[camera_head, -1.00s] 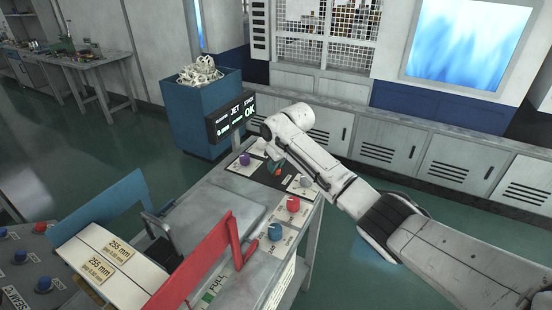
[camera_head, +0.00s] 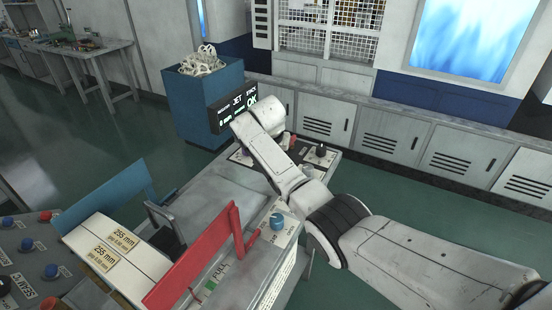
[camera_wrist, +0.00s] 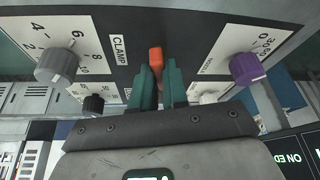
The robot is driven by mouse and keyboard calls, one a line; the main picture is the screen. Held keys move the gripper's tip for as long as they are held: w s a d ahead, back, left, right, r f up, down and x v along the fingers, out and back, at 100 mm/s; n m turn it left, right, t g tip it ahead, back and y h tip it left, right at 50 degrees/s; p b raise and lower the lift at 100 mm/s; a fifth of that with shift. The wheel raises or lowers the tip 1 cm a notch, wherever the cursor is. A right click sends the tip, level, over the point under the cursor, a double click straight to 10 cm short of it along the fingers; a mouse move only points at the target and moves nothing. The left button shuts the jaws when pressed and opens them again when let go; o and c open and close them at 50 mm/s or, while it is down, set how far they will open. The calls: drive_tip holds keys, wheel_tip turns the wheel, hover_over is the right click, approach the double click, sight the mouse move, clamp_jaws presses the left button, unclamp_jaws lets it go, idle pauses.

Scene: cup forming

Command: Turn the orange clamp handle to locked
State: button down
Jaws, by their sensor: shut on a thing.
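The orange clamp handle (camera_wrist: 156,56) shows in the wrist view, next to a CLAMP label (camera_wrist: 119,50) on a dark panel plate. My gripper (camera_wrist: 160,74) has its two green fingers on either side of the handle and is shut on it. The handle's end sticks out past the fingertips, pointing up in the picture. The lock marking cannot be read.
A grey knob (camera_wrist: 57,65), a black knob (camera_wrist: 93,105) and a purple knob (camera_wrist: 246,68) flank the handle. In the head view, a blue knob (camera_head: 277,220), a red lever frame (camera_head: 205,262) and a display (camera_head: 233,106) reading OK stand close to my arm.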

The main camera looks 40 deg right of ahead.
drive_tip(key=shift+w+m+g+h+b, duration=0.15)
drive_tip(key=shift+m+g+b, duration=0.1)
drive_tip(key=shift+m+b, duration=0.4)
drive_tip(key=shift+w+m+g+h+b, duration=0.2)
drive_tip(key=shift+m+b, duration=0.25)
drive_tip(key=shift+m, duration=0.4)
drive_tip(key=shift+s+r, duration=0.15)
drive_tip(key=c, duration=1.1)
unclamp_jaws()
drive_tip(key=shift+c, duration=0.2)
drive_tip(key=b+v, duration=0.1)
drive_tip(key=v, duration=0.9)
drive_tip(key=shift+a+r, duration=0.15)
drive_tip(key=shift+r, duration=0.15)
